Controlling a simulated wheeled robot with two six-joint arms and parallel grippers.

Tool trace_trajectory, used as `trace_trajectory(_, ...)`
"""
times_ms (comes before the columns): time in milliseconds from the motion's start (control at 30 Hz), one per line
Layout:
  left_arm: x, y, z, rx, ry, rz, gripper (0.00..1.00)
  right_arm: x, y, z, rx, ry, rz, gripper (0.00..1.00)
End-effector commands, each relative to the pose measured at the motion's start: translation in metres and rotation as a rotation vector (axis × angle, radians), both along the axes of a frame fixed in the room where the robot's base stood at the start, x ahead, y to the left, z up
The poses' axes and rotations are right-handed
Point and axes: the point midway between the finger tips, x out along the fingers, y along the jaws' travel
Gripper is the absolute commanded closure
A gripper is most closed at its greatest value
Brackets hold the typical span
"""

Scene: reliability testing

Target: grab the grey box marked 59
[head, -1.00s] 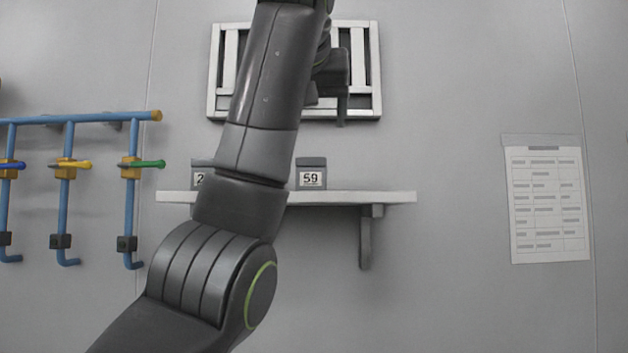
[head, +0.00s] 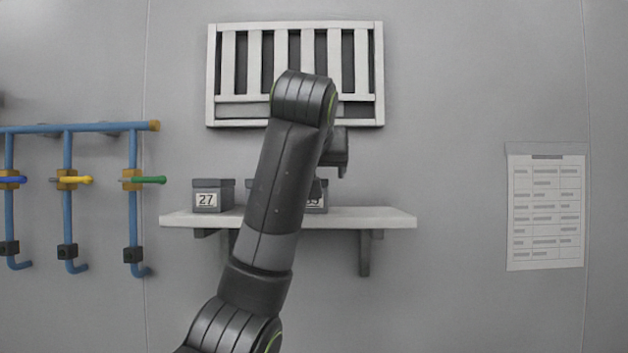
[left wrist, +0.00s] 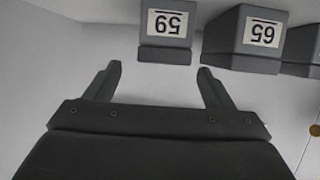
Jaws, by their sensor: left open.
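The grey box marked 59 (head: 319,195) stands on the wall shelf (head: 385,218), partly hidden behind my left arm in the head view. In the left wrist view, which is upside down, the box marked 59 (left wrist: 166,30) is at the top centre, its label facing the camera. My left gripper (left wrist: 160,70) is open and empty, its fingers pointing towards this box, which lies beyond the fingertips and roughly between them. In the head view only part of the left gripper (head: 340,158) shows, above the box. My right gripper is not in view.
Box 27 (head: 212,196) stands at the shelf's left. A slatted panel (head: 216,75) hangs above the shelf. Blue pipes with coloured valves (head: 68,150) are at left, a paper sheet (head: 546,210) at right.

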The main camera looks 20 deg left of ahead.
Motion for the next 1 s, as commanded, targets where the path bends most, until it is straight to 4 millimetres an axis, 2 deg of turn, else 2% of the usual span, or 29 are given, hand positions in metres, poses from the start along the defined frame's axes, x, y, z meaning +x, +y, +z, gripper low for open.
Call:
trace_trajectory(33, 0.007, 0.002, -0.001, 0.000, 0.004, 0.001, 0.24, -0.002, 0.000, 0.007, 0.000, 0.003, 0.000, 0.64)
trace_trajectory(267, 0.018, 0.005, -0.006, 0.000, 0.002, 0.000, 0.24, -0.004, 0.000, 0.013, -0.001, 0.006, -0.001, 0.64)
trace_trajectory(633, 0.054, 0.017, -0.015, -0.001, 0.003, 0.000, 0.24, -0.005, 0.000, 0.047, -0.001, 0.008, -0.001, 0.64)
trace_trajectory(800, 0.063, 0.019, -0.021, 0.000, 0.000, 0.000, 0.24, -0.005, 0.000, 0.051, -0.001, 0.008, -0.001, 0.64)
trace_trajectory(1000, 0.064, 0.019, -0.022, 0.000, 0.000, -0.001, 0.24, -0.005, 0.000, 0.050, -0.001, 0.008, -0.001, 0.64)
